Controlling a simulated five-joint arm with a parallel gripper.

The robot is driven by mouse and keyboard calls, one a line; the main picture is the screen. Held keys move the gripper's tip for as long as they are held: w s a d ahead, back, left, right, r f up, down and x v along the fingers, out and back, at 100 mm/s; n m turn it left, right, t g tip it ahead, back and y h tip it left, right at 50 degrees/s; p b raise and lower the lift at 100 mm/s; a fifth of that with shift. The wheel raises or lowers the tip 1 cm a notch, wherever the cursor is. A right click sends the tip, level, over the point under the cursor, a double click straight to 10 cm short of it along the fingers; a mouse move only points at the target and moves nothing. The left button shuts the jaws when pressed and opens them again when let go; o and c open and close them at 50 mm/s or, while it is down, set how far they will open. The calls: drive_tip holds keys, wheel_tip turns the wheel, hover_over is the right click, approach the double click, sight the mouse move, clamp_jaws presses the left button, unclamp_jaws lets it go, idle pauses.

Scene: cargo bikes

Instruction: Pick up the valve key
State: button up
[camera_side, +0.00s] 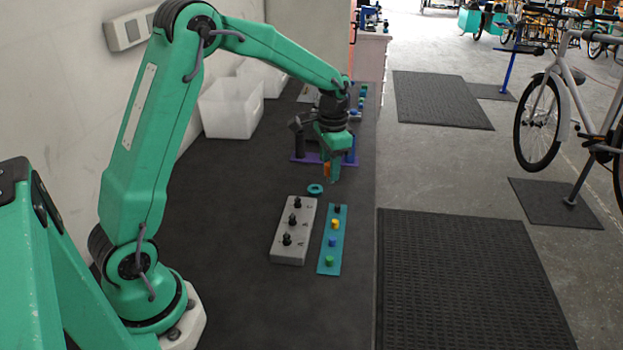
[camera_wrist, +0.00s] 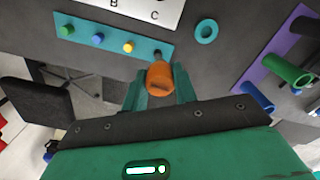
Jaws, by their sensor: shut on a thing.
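My gripper (camera_side: 331,178) hangs above the dark bench, just beyond the far end of the teal strip. It is shut on an orange piece (camera_side: 326,169), which I take to be the valve key. In the wrist view the orange piece (camera_wrist: 160,79) sits between the green fingers, its rounded end uppermost in the picture; its lower part is hidden between them. A grey block (camera_side: 280,250) with three black knobs lies beside the teal strip (camera_side: 324,268); letters B and C show on it in the wrist view.
The strip carries green, blue, yellow and black pegs. A teal ring (camera_side: 316,189) lies near the block's far end. A purple rack (camera_wrist: 268,70) with green and blue tubes stands behind my gripper. White bins (camera_side: 232,108) stand by the wall. The near bench is clear.

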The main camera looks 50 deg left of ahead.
drive_tip(key=shift+s+d+r, duration=0.15)
drive_tip(key=shift+d+r, duration=0.25)
drive_tip(key=shift+d, duration=0.25)
drive_tip(key=shift+s+d+r, duration=0.15)
drive_tip(key=shift+d+r, duration=0.2)
drive_tip(key=shift+d, duration=0.25)
approach(285, 235)
drive_tip(key=shift+w, duration=0.2)
drive_tip(key=shift+f, duration=0.2)
drive_tip(key=shift+f, duration=1.85)
drive_tip(key=shift+f, duration=0.95)
idle(0.8)
drive_tip(key=shift+s+f, duration=0.2)
drive_tip(key=shift+f, duration=0.25)
clamp_jaws()
idle(1.2)
